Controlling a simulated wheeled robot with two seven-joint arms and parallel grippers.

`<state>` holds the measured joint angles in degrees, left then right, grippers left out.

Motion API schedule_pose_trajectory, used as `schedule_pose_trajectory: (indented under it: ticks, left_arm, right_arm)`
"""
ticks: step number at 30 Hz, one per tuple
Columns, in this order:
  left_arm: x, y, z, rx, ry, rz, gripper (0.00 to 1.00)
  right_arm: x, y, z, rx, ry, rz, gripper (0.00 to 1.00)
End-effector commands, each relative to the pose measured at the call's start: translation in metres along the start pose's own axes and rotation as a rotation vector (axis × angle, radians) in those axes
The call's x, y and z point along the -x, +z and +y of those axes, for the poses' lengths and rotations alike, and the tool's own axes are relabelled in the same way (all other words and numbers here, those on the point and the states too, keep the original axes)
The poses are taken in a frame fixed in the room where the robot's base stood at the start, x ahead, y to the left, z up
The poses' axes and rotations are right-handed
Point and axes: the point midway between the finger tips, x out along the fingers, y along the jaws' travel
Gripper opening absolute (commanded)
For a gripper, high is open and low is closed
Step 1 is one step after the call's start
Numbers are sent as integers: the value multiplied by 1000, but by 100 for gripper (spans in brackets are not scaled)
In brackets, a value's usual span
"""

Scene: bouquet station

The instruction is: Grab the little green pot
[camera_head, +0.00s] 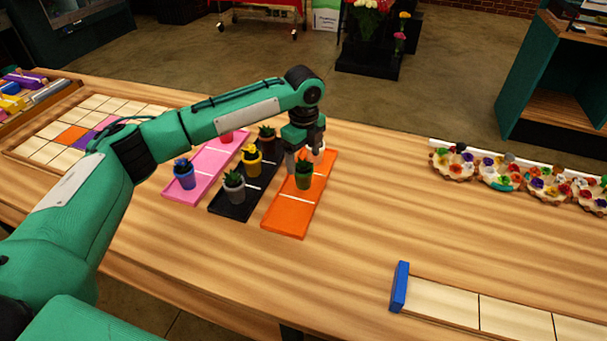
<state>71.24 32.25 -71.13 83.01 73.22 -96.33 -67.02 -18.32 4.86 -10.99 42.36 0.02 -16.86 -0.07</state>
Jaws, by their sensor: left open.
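The little green pot (304,182) holds a small plant and stands upright on the orange mat (286,216). My left gripper (304,156) points down at the far side of this pot, over the upper part of the orange mat. Its jaws are open. The fingertips are close to the plant, but I cannot tell whether they touch it or the pot. My right gripper is not in view.
A black mat (228,210) bears a grey pot (234,191), a yellow pot (252,167) and a brown pot (267,144). A pink mat (212,165) bears a blue pot (185,180) and a red pot (226,137). Flower baskets (498,174) stand at right. The table between is clear.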

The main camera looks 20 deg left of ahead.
Motion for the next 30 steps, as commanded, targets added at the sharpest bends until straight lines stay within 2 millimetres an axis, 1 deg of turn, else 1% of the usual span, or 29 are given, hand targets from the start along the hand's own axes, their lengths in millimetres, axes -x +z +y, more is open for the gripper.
schedule_pose_trajectory:
  ticks: [1,3,6,10,14,15,17,18,23,30]
  left_arm:
    - [-6,0,3,0,3,-1,75]
    - [-16,0,2,0,1,0,75]
    - [-26,0,2,0,0,-1,75]
    - [-28,-1,2,-1,-1,-1,75]
    - [-28,-1,2,-1,-1,-1,75]
    - [-28,-1,2,-1,-1,-1,67]
    - [-28,-1,2,-1,-1,-1,56]
    - [-28,-1,2,-1,-1,-1,48]
    - [-28,-1,2,-1,-1,-1,16]
    - [-26,-1,1,-1,-2,-1,16]
  right_arm:
    - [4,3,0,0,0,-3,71]
    - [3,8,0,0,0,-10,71]
    - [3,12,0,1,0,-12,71]
    - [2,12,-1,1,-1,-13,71]
    - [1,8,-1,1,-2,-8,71]
    - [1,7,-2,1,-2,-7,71]
    - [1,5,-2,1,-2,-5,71]
    - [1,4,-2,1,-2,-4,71]
    - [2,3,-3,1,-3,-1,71]
    - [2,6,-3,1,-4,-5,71]
